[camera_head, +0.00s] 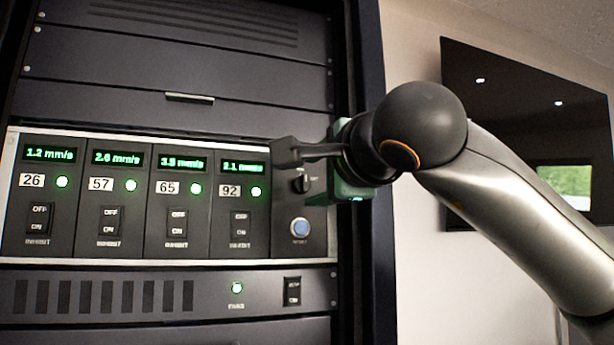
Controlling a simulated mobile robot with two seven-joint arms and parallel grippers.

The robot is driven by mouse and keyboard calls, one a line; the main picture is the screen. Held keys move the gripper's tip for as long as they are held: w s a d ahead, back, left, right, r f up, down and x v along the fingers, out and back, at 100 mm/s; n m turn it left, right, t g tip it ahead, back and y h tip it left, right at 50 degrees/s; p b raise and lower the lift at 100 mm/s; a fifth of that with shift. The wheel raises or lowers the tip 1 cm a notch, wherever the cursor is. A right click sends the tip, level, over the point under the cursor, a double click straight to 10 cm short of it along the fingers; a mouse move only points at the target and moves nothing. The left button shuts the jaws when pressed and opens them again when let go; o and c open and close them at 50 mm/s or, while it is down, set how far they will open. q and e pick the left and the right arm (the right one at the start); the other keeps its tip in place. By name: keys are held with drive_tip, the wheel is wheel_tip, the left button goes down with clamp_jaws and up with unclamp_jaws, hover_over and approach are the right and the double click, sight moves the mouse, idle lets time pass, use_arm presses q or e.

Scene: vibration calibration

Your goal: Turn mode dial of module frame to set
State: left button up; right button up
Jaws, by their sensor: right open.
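The module frame (140,259) is set in a dark rack. It holds several modules with green displays, numbered 26, 57, 65 and 92, each with a lit green lamp and an OFF/ON inhibit switch. The mode dial (301,184) is a small black knob on the narrow panel at the frame's right end, above a round blue button (300,228). My right gripper (283,152) is open, with its fingers in front of the panel's top, just above and left of the dial. A gap between gripper and panel cannot be judged. My left gripper is not in view.
Below the frame is a dark panel with vent slots, a green lamp (237,288) and a rocker switch (292,291). Blank panels with a handle (190,98) sit above. The rack's right post (372,270) stands behind my right wrist. A dark wall screen (520,110) hangs at right.

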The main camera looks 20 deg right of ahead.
sight(304, 183)
drive_tip(key=shift+w+a, duration=0.1)
drive_tip(key=shift+w, duration=1.8)
clamp_jaws()
